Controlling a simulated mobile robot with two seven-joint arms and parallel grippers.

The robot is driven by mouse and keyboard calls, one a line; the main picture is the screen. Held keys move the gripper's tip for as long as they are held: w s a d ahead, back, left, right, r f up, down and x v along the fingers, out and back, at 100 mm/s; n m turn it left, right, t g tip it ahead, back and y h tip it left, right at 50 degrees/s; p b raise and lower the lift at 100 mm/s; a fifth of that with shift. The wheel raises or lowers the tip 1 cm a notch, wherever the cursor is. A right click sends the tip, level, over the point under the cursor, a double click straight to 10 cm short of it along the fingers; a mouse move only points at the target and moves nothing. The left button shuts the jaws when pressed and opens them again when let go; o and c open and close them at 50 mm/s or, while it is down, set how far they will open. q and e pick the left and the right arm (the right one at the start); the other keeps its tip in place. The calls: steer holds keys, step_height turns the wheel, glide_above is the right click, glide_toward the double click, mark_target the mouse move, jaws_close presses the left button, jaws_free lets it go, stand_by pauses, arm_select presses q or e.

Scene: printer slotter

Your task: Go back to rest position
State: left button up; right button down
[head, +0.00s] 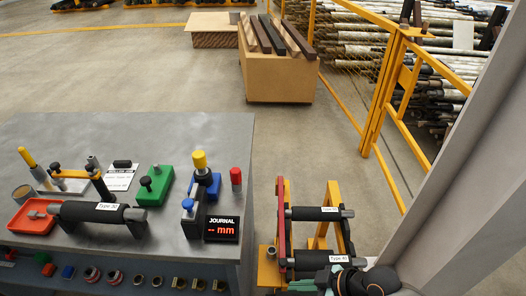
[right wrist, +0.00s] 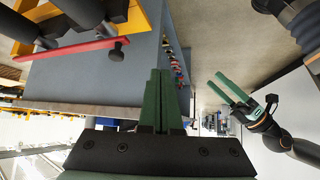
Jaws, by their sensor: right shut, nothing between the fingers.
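My right gripper (head: 305,286) shows at the bottom edge of the head view, just below the rollers of the yellow stand. In the right wrist view its two green fingers (right wrist: 158,100) lie together, shut, with nothing between them. My left gripper (right wrist: 232,90) shows at the right of the right wrist view. Its two green fingers are apart and the space between them looks empty. The left gripper does not show in the head view.
A yellow and red stand (head: 283,215) holds labelled black rollers (head: 316,213) close to my right gripper. A grey workbench (head: 150,135) with a roller, fixtures and a JOURNAL display (head: 221,229) is to the left. Open floor (head: 300,145) lies beyond. A yellow fence (head: 376,90) stands at right.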

steer(key=s+d+f+m+t+h, duration=0.5)
steer(key=s+d+m, duration=0.3)
steer(key=m, duration=0.3)
steer(key=shift+s+d+f+t+h, duration=0.25)
steer(key=shift+s+f+t+h, duration=0.15)
steer(key=shift+f, duration=0.35)
